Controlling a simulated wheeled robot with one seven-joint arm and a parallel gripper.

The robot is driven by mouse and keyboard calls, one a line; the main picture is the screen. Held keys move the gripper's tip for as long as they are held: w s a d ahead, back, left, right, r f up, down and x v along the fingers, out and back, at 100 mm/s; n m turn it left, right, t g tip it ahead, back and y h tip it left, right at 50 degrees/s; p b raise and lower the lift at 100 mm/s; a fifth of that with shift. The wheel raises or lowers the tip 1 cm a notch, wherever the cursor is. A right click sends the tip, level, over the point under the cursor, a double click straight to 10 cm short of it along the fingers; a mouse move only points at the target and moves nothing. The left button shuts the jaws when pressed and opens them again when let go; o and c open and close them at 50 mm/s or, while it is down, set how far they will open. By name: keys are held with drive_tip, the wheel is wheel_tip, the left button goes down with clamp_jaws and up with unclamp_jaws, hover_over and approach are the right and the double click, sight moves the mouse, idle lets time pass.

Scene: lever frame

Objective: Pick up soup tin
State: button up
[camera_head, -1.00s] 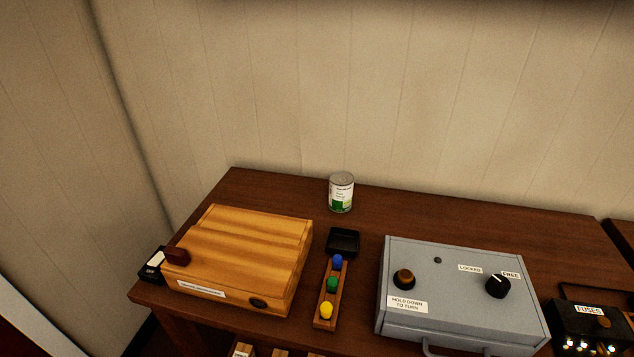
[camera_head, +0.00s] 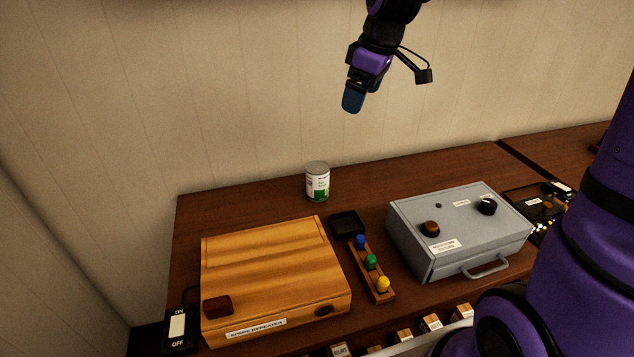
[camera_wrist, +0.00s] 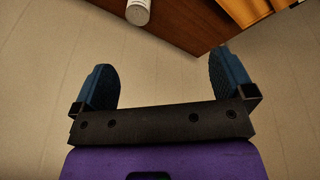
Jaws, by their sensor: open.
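The soup tin (camera_head: 317,182) stands upright near the back edge of the dark wooden table, a grey-topped can with a white and green label. My gripper (camera_head: 355,102) hangs above and to the right of it in the head view, clear of the table. In the wrist view my gripper (camera_wrist: 165,80) shows two blue fingers spread apart with nothing between them. The tin (camera_wrist: 138,12) is at the top edge of the wrist view, partly cut off, beyond the fingers.
A wooden box (camera_head: 270,275) stands in front of the tin, with a black tray (camera_head: 347,225) and a rack of coloured knobs (camera_head: 372,272) beside it. A grey metal box (camera_head: 460,225) is to the right.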

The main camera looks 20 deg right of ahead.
drive_tip(key=w+f+n+g+y, duration=0.1)
drive_tip(key=w+f+n, duration=0.2)
drive_tip(key=w+f, duration=0.65)
drive_tip(key=n+y, duration=0.2)
drive_tip(key=n, duration=0.1)
approach(318, 167)
drive_tip(key=shift+w+a+f+g, duration=0.3)
drive_tip(key=shift+f+g, duration=0.1)
drive_tip(key=shift+f, duration=0.1)
drive_tip(key=shift+w+a+f+n, duration=0.15)
drive_tip(key=shift+f+n, duration=0.15)
drive_tip(key=shift+f, duration=0.25)
drive_tip(key=x, duration=1)
drive_tip(key=shift+f, duration=0.1)
drive_tip(key=shift+c, duration=0.5)
drive_tip(key=shift+w, duration=0.1)
drive_tip(key=c, duration=1)
